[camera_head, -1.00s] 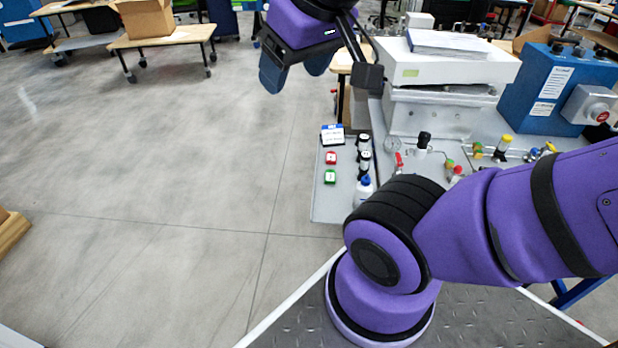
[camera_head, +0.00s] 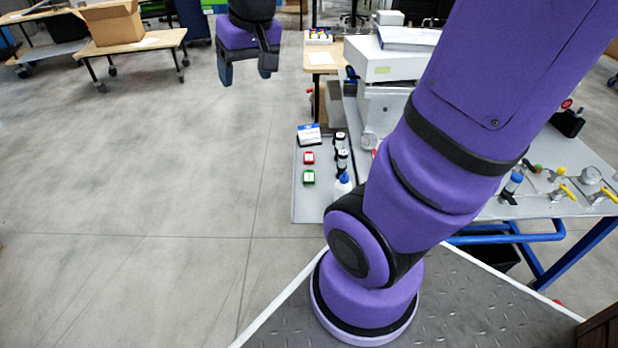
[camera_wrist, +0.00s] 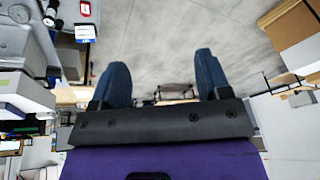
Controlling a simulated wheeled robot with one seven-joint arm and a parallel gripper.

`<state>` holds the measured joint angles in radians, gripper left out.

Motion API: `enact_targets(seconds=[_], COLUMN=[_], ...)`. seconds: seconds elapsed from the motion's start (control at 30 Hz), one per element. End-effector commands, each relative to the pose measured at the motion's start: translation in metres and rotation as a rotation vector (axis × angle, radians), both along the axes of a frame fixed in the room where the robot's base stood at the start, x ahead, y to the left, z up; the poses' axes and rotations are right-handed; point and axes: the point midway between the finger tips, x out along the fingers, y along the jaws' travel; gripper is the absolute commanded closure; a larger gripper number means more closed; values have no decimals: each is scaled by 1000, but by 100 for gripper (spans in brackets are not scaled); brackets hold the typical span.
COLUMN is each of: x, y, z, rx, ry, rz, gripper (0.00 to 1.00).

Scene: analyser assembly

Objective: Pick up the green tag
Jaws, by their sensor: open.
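The green tag (camera_head: 309,178) lies on the grey shelf at the left end of the workbench in the head view. The red tag (camera_head: 309,158) lies just behind it. My gripper (camera_head: 246,82) is up in the air, above and to the left of the shelf and well apart from the tags. Its two blue fingers are spread and empty; they also show in the wrist view (camera_wrist: 162,75). In the wrist view a red tag (camera_wrist: 85,9) shows at the top left; I cannot make out the green tag there.
A blue-and-white card holder (camera_head: 309,135) stands behind the tags. Dark vials and a blue-capped bottle (camera_head: 343,183) stand to their right on the shelf (camera_head: 307,208). A white analyser (camera_head: 385,62) is at the back. The floor left of the shelf is free.

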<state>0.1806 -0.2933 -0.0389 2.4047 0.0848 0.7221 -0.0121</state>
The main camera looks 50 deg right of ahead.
Motion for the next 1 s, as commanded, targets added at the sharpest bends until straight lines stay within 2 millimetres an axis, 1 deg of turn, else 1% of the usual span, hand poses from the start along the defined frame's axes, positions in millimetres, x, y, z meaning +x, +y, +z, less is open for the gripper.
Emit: enact_targets(seconds=[0.03,0.2,0.37,0.5,0.57,0.77,0.8,0.87,0.9,1.0], x=[11,42,64,78,82,88,87,86,83,77], y=[-10,-43,-76,-108,-122,-167,-176,-189,-198,-217], z=[-10,-45,-83,-121,-139,-203,-216,-237,-251,-284], rx=[8,32,50,64,69,83,86,88,90,93], ry=[19,60,101,137,151,204,215,231,243,267], rz=[-27,-113,-193,-265,-297,-400,-421,-451,-471,-519], gripper=[30,30,30,30,30,30,30,30,30,30])
